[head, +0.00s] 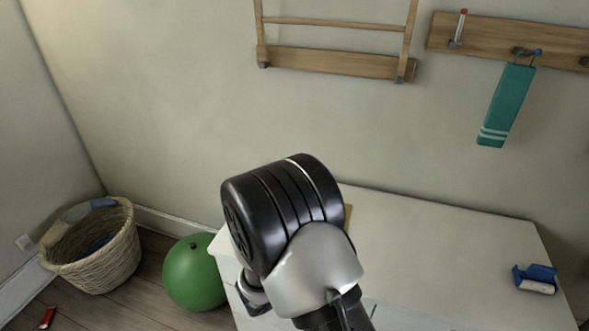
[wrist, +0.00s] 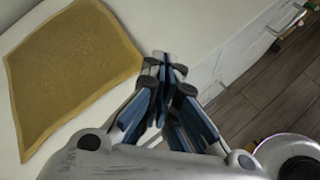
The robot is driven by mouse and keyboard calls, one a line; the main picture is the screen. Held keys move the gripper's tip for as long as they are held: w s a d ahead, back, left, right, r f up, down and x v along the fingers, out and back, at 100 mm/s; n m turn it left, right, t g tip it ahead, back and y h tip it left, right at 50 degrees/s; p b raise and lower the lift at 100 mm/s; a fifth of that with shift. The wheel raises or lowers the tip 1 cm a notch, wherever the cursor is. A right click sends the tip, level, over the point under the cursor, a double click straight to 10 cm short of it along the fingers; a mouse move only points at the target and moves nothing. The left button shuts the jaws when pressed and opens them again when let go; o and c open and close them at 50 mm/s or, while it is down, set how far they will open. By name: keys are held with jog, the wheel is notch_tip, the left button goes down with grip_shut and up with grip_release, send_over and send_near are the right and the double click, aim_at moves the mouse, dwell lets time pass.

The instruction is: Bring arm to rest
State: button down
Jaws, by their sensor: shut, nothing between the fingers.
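My gripper (wrist: 165,72) shows in the wrist view with its fingers shut and nothing between them. It is above the front edge of a white cabinet top, beside a yellow-brown cloth (wrist: 68,72) that lies flat to its left. In the head view my arm stands in the middle, in front of the white cabinet (head: 450,228), and hides my gripper and nearly all of the cloth.
A blue and white object (head: 536,279) lies at the cabinet's right end. A green ball (head: 194,275) and a wicker basket (head: 112,255) stand on the floor at left, with a red object (head: 47,317) nearby. A teal cloth (head: 507,105) hangs from a wall rack (head: 490,35).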

jog(key=s+d+r+m+g, duration=0.2)
jog(key=s+d+r+m, duration=0.35)
jog(key=r, duration=0.35)
jog(key=s+d+r+m+g, duration=0.2)
jog(key=s+d+r+m, duration=0.3)
jog(key=r, duration=0.3)
jog(key=s+a+r+m+y, duration=0.2)
jog(key=s+r+m+y, duration=0.2)
jog(key=s, duration=0.3)
jog(key=s+a+r+m+t+y, duration=0.1)
jog(key=s+a+r+m+y, duration=0.1)
jog(key=s+r+m, duration=0.3)
jog(key=shift+s+m+t+y, duration=0.3)
jog(key=shift+s+m+y, duration=0.6)
jog(key=shift+s, duration=0.3)
jog(key=shift+r, duration=0.1)
